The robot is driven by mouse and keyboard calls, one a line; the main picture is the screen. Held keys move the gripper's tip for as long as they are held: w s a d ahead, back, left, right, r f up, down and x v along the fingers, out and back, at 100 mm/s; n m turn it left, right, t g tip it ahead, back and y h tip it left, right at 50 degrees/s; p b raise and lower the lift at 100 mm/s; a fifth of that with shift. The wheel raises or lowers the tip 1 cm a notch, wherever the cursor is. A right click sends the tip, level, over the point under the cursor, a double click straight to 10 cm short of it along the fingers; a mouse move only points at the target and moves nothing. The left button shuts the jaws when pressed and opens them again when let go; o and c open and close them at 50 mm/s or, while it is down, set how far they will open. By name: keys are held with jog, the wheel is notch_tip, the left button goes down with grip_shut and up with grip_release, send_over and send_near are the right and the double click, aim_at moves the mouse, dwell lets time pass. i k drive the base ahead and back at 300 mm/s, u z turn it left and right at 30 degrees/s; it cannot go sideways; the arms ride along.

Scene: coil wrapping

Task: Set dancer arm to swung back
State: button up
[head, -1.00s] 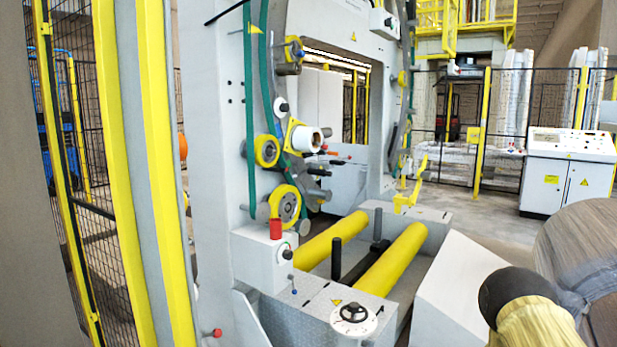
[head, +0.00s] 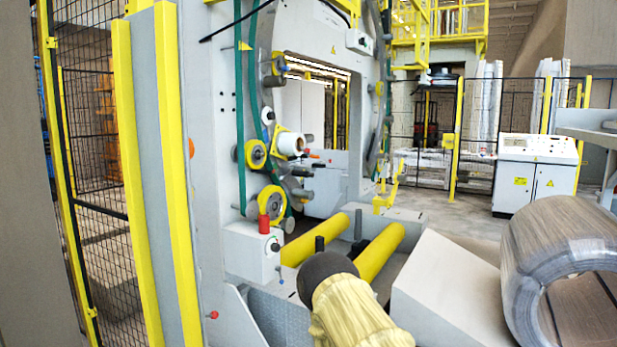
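The coil-wrapping machine (head: 215,140) stands at the left and centre of the head view, a grey frame around a large opening. Its ring carries a white roll (head: 290,144), yellow-rimmed wheels (head: 270,203) and several small grey rollers and levers (head: 300,192). The dancer arm is probably among these, but I cannot single it out or tell its position. A dark rounded part with a yellow sleeve, seemingly my arm, rises from the bottom centre. My gripper is not in view.
Two yellow rollers (head: 390,250) lie in the machine's bed. A large wrapped coil (head: 562,250) stands at the right, by a slanted grey block (head: 445,288). A control desk (head: 535,172) stands behind. Mesh fencing (head: 95,190) closes the left. Floor shows before the desk.

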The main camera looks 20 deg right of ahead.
aim_at(301, 174)
jog(key=z, duration=0.75)
jog(key=i, duration=0.75)
jog(key=z, duration=1.3)
jog(key=i, duration=1.45)
jog(key=u, duration=0.65)
jog(key=i, duration=1)
jog(key=u, duration=0.95)
